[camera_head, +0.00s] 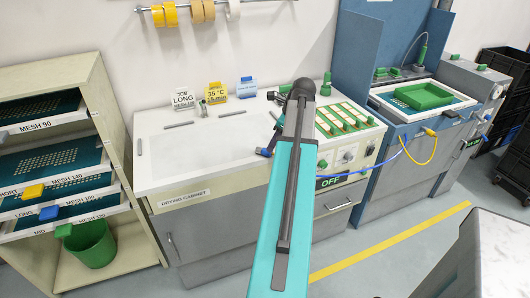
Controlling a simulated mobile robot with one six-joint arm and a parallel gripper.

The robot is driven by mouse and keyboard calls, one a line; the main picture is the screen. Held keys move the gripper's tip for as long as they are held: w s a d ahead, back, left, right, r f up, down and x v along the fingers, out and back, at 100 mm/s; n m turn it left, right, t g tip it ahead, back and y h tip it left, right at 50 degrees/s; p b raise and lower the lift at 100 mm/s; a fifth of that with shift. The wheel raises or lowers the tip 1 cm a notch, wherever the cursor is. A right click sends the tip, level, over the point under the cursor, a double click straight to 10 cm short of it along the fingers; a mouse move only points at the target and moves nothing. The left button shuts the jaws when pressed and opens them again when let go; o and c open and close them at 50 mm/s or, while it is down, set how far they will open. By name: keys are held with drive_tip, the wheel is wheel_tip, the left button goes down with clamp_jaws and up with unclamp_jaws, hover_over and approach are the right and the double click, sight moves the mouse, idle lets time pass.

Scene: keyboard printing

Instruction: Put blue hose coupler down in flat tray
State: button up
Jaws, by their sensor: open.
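A small blue piece (264,152), which looks like the blue hose coupler, shows at the front edge of the white cabinet top. A dark part that looks like my gripper (273,139) is right beside it, just left of my teal arm. My gripper is open; my arm hides most of it. I cannot tell whether it touches the blue piece. A shallow green tray (423,104), possibly the flat tray, sits on the blue bench at the right, well away from my gripper.
The white drying cabinet top (200,150) is mostly clear, with small signs at its back. A panel with green-edged slots (345,118) is right of my arm. A blue hose (375,168) and yellow cable (425,160) hang before the bench. A shelf rack (101,88) stands left.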

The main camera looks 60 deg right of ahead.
idle(0.3)
drive_tip(key=shift+a+p+x, duration=0.1)
drive_tip(key=shift+p+x, duration=0.25)
drive_tip(key=shift+x, duration=0.95)
drive_tip(key=shift+a+p+x, duration=0.15)
drive_tip(key=shift+p+x, duration=0.15)
drive_tip(key=shift+x, duration=1.05)
drive_tip(key=shift+s, duration=0.2)
clamp_jaws()
drive_tip(key=shift+r, duration=0.1)
drive_tip(key=shift+r+b, duration=0.5)
drive_tip(key=shift+r, duration=1.05)
drive_tip(key=s+a+r+b, duration=0.1)
drive_tip(key=s+a+b, duration=0.1)
drive_tip(key=s+a, duration=0.7)
drive_tip(key=s, duration=0.3)
drive_tip(key=shift+s+a+r, duration=0.25)
drive_tip(key=shift+s+r, duration=0.1)
drive_tip(key=shift+s, duration=0.05)
